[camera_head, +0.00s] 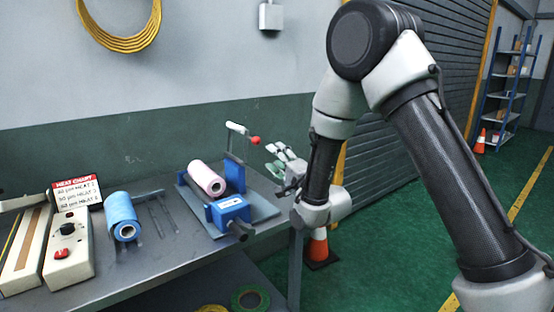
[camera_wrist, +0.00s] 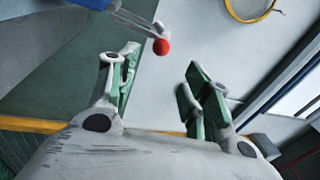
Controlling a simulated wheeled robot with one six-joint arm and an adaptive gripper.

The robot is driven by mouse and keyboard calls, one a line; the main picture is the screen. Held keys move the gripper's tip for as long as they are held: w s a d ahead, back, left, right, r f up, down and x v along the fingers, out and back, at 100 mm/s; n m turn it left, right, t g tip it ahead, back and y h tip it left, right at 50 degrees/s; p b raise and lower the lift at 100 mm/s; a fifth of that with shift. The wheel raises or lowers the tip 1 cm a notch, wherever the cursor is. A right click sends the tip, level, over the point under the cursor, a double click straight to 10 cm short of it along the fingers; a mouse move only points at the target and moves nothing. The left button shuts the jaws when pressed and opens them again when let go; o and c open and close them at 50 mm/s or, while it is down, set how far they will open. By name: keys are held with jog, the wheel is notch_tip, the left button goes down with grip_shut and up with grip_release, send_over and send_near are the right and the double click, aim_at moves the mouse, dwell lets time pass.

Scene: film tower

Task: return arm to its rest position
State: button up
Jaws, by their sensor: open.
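My gripper (camera_head: 276,161) hangs in the air just right of the winder on the bench, with its fingers pointing left toward it. The wrist view shows my gripper (camera_wrist: 160,90) with its green-padded fingers spread apart and nothing between them. The arm is bent, its elbow high in the head view. The blue winder (camera_head: 232,208) carries a pink roll (camera_head: 207,179) and a crank with a red knob (camera_head: 255,140). The red knob (camera_wrist: 161,46) also shows beyond the fingers in the wrist view, apart from them.
The grey bench (camera_head: 150,262) also holds a blue roll (camera_head: 122,216), a heat chart sign (camera_head: 78,190) and a sealer with a control box (camera_head: 68,250). An orange cone (camera_head: 318,246) stands on the floor by the bench end. Green floor (camera_head: 410,225) lies open at right.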

notch_tip(320, 180, down, 15)
jog(key=s+d+n+g+h, duration=0.2)
jog(key=s+n+g+h, duration=0.15)
jog(key=n+g, duration=0.3)
jog(key=s+d+f+n+g+h, duration=0.2)
jog(key=s+d+n+g+h, duration=0.15)
jog(key=s+d, duration=0.2)
jog(key=s+d+r+g+h, duration=0.1)
jog(key=s+d+r+h, duration=0.1)
jog(key=s+d+r, duration=0.9)
jog(key=s+d+r+g+h, duration=0.1)
jog(key=s+d+r, duration=1)
jog(key=s+d, duration=0.3)
jog(key=s, duration=0.3)
jog(key=shift+s+d+r+n+g+h, duration=0.2)
jog(key=shift+d+r+n+g+h, duration=0.1)
jog(key=shift+d+n+g+h, duration=0.1)
